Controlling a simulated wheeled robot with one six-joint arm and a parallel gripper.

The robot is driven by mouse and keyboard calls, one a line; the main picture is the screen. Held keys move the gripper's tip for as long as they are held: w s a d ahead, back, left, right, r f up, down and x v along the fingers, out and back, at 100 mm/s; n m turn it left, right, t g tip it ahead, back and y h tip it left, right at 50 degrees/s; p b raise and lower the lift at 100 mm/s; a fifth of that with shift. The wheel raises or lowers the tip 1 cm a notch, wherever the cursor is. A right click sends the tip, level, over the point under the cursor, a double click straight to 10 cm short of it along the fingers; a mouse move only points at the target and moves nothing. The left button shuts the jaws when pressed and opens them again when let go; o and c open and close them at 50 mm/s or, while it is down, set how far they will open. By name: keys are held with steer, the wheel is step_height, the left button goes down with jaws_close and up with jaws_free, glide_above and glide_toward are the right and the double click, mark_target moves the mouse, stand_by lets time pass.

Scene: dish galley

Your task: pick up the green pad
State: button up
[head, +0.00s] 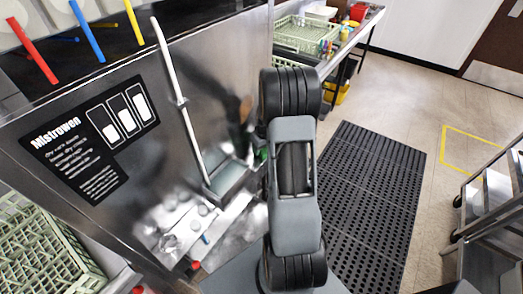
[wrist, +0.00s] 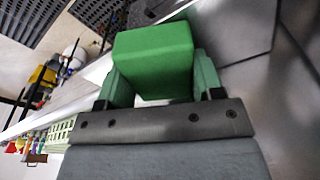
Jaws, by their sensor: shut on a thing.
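The green pad (wrist: 153,48) is a thick green block in the wrist view. It sits between the two green fingers of my gripper (wrist: 158,82), which press on its left and right sides. My gripper is shut on the pad, and its dark palm is below the pad in the picture. In the head view a small bit of green (head: 262,154) shows at the left edge of my arm; I cannot tell whether it is pad or finger. The rest of my gripper is hidden there behind my arm.
A steel machine panel (head: 215,95) with a black label (head: 95,140) stands at left. A green rack (head: 45,250) is lower left, another (head: 305,35) on the back counter. A black floor mat (head: 365,190) lies right of my arm. A steel cart (head: 495,200) stands far right.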

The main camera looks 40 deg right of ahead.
steer(key=shift+r, duration=0.1)
steer(key=shift+r+b, duration=0.45)
steer(key=shift+r, duration=0.1)
steer(key=s+a+r+b, duration=0.4)
steer(key=s+a+r, duration=0.2)
steer(key=s+r, duration=0.5)
steer(key=shift+s+r, duration=0.35)
steer(key=shift+s, duration=0.5)
steer(key=o, duration=0.3)
steer(key=shift+c, duration=0.9)
